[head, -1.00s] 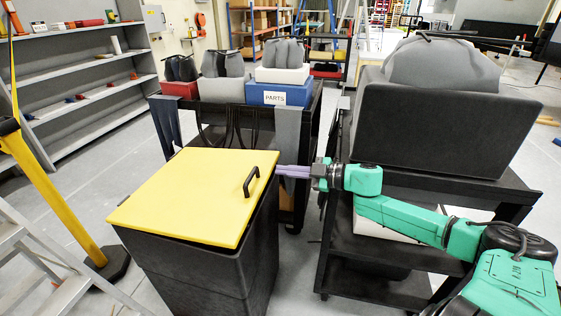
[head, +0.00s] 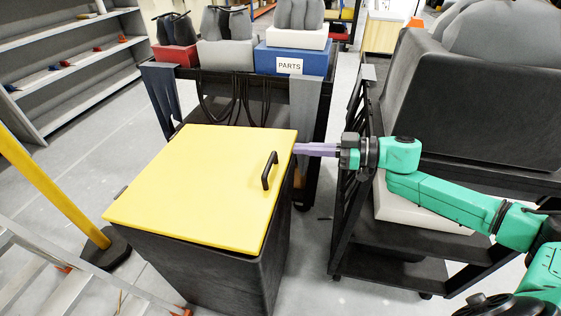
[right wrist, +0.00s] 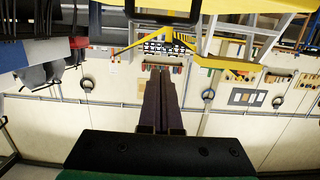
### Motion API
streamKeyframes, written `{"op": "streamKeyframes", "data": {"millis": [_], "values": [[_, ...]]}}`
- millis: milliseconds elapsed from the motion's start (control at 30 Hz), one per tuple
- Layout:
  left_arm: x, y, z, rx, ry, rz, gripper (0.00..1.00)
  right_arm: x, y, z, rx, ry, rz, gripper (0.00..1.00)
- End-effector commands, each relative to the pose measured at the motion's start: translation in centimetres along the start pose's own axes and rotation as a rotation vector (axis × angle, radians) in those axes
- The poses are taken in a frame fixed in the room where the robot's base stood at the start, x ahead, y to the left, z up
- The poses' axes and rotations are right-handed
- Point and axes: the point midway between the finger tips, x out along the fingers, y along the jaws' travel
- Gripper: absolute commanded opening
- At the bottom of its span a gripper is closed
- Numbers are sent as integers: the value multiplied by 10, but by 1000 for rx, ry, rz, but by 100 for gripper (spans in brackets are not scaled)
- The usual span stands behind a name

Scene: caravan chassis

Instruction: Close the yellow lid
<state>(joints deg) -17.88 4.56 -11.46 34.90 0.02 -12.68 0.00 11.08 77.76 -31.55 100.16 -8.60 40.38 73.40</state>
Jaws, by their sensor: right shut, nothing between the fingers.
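The yellow lid (head: 205,185) lies nearly flat over the top of a dark box (head: 205,270) in the middle of the head view. A black handle (head: 269,170) stands near its right edge. My right gripper (head: 300,149) is shut and empty, with its purple fingers reaching left to the lid's right edge. I cannot tell whether the fingertips touch the lid. In the right wrist view the shut fingers (right wrist: 160,95) point up the picture, and part of the lid (right wrist: 245,6) shows at the top right. My left gripper is not in view.
A black cart (head: 250,95) with a blue parts bin (head: 292,60) stands behind the box. Another dark cart (head: 385,260) stands on the right, under my right arm. A yellow post (head: 50,185) and a ladder (head: 75,285) are on the left.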

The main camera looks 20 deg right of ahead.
Motion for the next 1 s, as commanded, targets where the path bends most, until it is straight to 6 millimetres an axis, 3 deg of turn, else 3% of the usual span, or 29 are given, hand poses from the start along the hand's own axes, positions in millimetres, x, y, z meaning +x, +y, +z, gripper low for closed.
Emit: {"op": "streamKeyframes", "data": {"millis": [167,267,300,500,867,1000], "values": [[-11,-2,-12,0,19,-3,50,38,0,-8,-5,7,-4,0],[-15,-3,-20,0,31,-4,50,60,-1,-7,-5,6,-4,0],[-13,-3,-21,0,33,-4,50,64,0,2,0,1,-2,0],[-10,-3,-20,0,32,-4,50,69,0,32,-2,0,-1,0],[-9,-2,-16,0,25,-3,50,70,0,37,-4,0,-1,0],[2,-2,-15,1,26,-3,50,75,7,50,-2,2,3,0]]}}
